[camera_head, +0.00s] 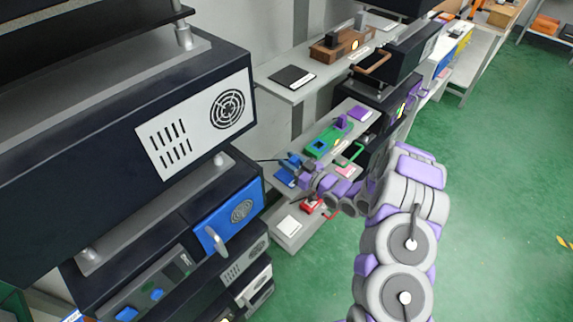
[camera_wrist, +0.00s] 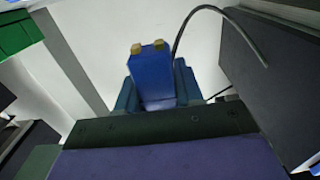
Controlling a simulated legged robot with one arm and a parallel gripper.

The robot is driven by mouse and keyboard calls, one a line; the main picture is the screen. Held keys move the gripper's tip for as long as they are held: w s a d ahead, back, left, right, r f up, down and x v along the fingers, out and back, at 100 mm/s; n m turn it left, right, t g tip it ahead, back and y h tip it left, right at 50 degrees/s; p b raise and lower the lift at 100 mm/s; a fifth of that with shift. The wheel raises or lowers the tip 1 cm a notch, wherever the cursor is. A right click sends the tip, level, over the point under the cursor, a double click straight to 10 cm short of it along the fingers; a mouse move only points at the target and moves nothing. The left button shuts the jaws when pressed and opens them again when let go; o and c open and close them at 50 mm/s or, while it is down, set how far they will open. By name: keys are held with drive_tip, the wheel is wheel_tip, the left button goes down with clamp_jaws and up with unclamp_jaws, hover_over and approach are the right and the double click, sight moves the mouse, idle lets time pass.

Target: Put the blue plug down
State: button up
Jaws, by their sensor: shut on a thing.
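In the wrist view, a blue plug (camera_wrist: 152,75) with two brass-coloured prongs and a black cable stands between the fingers of my gripper (camera_wrist: 155,98). The gripper is shut on the plug, and its prongs point away from the gripper. In the head view, my gripper (camera_head: 292,166) is at the end of my purple and grey arm, over the left part of a grey shelf. The plug is small there and hard to tell from the gripper. A blue flat piece (camera_head: 285,177) lies on the shelf just below the gripper.
On the same shelf are a green fixture (camera_head: 321,143) and a purple plate (camera_head: 357,113). A red lever fixture (camera_head: 311,206) and a white plate (camera_head: 289,225) sit on the lower shelf. A dark cabinet with a blue panel (camera_head: 230,211) stands close on the left. Open green floor (camera_head: 490,190) lies to the right.

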drive_tip(key=w, duration=0.1)
drive_tip(key=a, duration=0.1)
drive_tip(key=w, duration=0.1)
drive_tip(key=shift+w+a+f, duration=0.2)
drive_tip(key=shift+w+f, duration=0.05)
drive_tip(key=shift+w, duration=0.05)
drive_tip(key=shift+f+b, duration=0.75)
drive_tip(key=shift+f, duration=1)
drive_tip(key=shift+r, duration=0.1)
drive_tip(key=o, duration=1)
drive_tip(key=shift+d, duration=0.1)
